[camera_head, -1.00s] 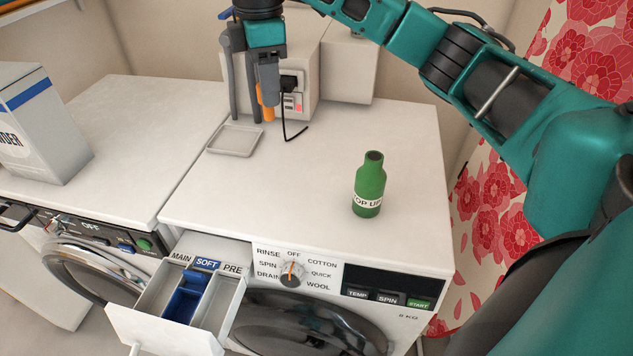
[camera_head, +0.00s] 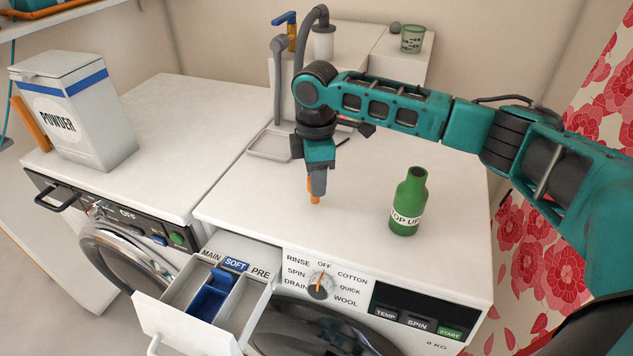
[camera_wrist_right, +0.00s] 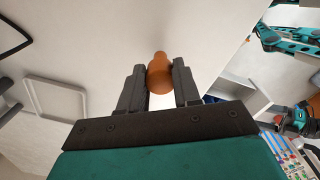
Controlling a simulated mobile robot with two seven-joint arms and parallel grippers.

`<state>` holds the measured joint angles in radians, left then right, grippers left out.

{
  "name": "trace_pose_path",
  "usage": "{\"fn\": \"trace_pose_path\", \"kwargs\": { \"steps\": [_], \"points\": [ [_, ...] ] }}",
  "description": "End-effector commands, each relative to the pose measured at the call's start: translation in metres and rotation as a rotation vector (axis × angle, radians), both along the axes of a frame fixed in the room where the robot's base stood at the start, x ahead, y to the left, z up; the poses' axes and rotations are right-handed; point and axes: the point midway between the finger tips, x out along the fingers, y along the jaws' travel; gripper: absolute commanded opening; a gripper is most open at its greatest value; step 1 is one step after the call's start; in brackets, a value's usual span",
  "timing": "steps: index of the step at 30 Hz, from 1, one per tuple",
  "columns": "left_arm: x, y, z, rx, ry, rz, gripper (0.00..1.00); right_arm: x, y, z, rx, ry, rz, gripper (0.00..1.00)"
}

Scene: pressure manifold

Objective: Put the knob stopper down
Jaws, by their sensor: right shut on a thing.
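The orange knob stopper (camera_head: 314,197) is held pointing down in my right gripper (camera_head: 316,186), over the white top of the right-hand washing machine (camera_head: 360,155). In the right wrist view the stopper (camera_wrist_right: 159,72) sits between the two dark fingers of the gripper (camera_wrist_right: 159,84), its narrower end pointing away. I cannot tell whether its lower end touches the machine top. The green bottle (camera_head: 408,203) stands upright and open-necked to the right of the gripper.
A shallow grey tray (camera_head: 268,147) lies behind the gripper. The detergent drawer (camera_head: 208,296) is pulled out at the front. A powder box (camera_head: 75,112) stands on the left machine. The machine top around the gripper is clear.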

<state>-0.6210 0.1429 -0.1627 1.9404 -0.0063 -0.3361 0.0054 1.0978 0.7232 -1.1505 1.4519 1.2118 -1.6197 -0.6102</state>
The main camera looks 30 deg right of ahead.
Motion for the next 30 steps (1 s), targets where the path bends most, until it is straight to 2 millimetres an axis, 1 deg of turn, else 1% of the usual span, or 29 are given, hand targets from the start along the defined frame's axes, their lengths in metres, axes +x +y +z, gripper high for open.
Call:
{"fn": "trace_pose_path", "kwargs": {
  "steps": [1,3,14,15,23,30],
  "points": [
    [-0.0001,-0.0002,-0.0012,0.000,0.000,0.000,0.95,-0.0004,-0.0001,-0.0071,0.000,0.002,0.000,0.04],
    [-0.0001,-0.0002,-0.0013,0.000,0.000,0.000,0.95,-0.0003,0.0002,-0.0110,0.000,0.000,0.000,0.04],
    [-0.0015,-0.0004,0.0001,0.000,0.003,-0.001,0.95,-0.0001,0.0003,-0.0131,0.000,0.000,0.000,0.04],
    [-0.0019,-0.0004,0.0001,-0.001,0.004,0.000,0.95,0.0000,0.0004,-0.0139,0.000,-0.001,0.000,0.33],
    [-0.0033,-0.0004,-0.0015,0.000,0.007,-0.001,0.95,0.0001,0.0003,-0.0139,0.000,-0.001,0.000,0.57],
    [-0.0033,-0.0003,-0.0021,0.000,0.007,-0.001,0.95,0.0001,0.0001,-0.0134,0.000,-0.001,0.000,0.57]
  ]
}}
